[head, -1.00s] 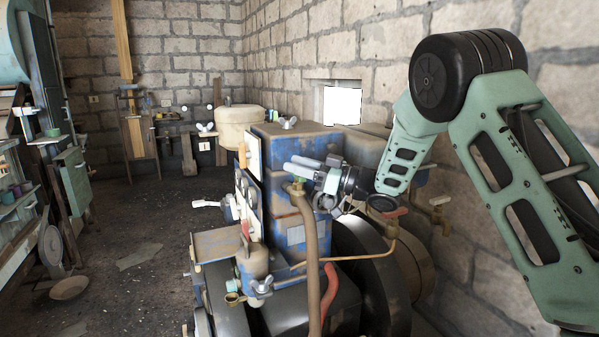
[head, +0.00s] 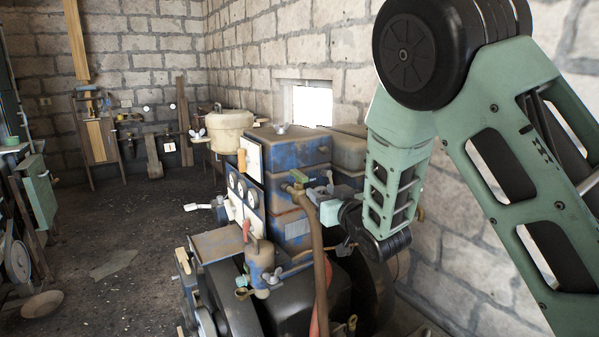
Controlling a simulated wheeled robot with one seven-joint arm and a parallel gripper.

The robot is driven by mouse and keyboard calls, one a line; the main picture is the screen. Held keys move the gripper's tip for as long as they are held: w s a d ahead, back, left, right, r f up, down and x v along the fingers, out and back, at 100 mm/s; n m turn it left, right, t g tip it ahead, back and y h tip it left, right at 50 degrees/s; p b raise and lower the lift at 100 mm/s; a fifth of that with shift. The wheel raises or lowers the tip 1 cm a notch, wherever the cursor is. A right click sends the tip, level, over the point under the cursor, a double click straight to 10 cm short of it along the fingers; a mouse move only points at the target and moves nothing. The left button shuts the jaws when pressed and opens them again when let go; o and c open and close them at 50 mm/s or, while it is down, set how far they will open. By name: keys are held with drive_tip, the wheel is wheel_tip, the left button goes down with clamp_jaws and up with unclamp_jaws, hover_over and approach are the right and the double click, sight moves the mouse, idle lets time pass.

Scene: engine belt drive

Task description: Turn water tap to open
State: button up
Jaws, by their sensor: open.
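The blue, rusty engine (head: 290,150) stands in the middle of the head view. A brown hose (head: 314,240) runs down from a brass fitting (head: 297,178) on the engine, just left of my gripper. I cannot tell for certain which fitting is the water tap.
A red lever (head: 247,231) and round gauges (head: 240,192) are on the engine's front. A dark wheel is partly hidden at its right. A brick wall (head: 470,235) stands close on the right. The floor (head: 140,235) at left is largely clear.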

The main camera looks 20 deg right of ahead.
sight(299, 173)
drive_tip(key=w+p, duration=0.1)
drive_tip(key=w, duration=0.3)
drive_tip(key=w+a+p, duration=0.1)
drive_tip(key=w+p, duration=0.1)
drive_tip(key=w, duration=0.2)
drive_tip(key=w+a+p, duration=0.1)
drive_tip(key=w+p, duration=0.1)
drive_tip(key=w, duration=0.2)
drive_tip(key=shift+w+a+r, duration=0.15)
drive_tip(key=shift+w+a, duration=0.2)
drive_tip(key=shift+w, duration=0.5)
clamp_jaws()
drive_tip(key=shift+f, duration=0.2)
